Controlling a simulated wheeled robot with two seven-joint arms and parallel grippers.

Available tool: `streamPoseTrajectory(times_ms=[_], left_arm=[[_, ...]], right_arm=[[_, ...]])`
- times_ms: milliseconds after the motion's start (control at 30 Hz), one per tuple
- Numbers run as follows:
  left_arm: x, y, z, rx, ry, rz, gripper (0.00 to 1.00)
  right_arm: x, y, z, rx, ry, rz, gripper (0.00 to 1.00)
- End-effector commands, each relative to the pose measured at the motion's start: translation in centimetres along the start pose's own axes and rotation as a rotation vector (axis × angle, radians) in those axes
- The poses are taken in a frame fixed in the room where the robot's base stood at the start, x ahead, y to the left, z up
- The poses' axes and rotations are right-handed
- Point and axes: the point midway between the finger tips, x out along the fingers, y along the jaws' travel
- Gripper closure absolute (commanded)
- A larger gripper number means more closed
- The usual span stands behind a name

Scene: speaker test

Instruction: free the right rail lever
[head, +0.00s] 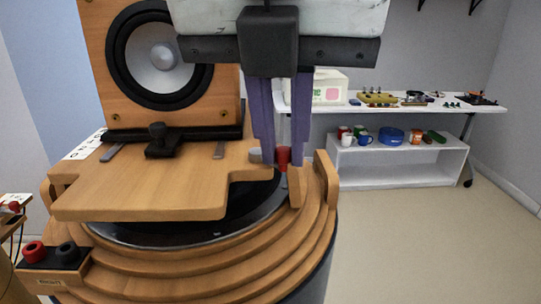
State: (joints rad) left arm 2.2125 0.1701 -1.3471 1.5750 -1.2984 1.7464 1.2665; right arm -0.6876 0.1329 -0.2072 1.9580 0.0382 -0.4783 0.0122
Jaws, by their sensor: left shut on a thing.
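My left gripper (283,160) comes down from the top middle with two purple fingers. It is shut on a small red lever (283,155) at the right end of the wooden platform. The lever's lower part is partly hidden by the fingers. The wooden platform (140,190) lies over a round, stepped wooden base (200,264). A speaker (97,55) with a wooden front stands upright on it, behind a black rail (118,134) with a black knob (157,139). My right gripper is not in view.
Red and black terminals (50,254) sit on a wooden block labelled RIGHT at the lower left. A white table (425,111) and a low white shelf (400,176) with small items stand behind at the right. The floor (440,245) at the right is clear.

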Motion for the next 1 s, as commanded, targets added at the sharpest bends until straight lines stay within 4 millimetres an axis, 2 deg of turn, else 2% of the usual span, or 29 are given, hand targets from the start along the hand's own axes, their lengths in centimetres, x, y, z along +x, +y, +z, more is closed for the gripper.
streamPoseTrajectory(times_ms=[500, 1000], left_arm=[[0.5, -1.1, 1.6, -0.37, -0.003, 0.152, 1.0], [0.7, -1.1, 2.1, -0.48, -0.003, 0.195, 1.0]], right_arm=[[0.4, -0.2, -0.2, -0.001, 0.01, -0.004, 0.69], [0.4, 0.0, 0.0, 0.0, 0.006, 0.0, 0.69]])
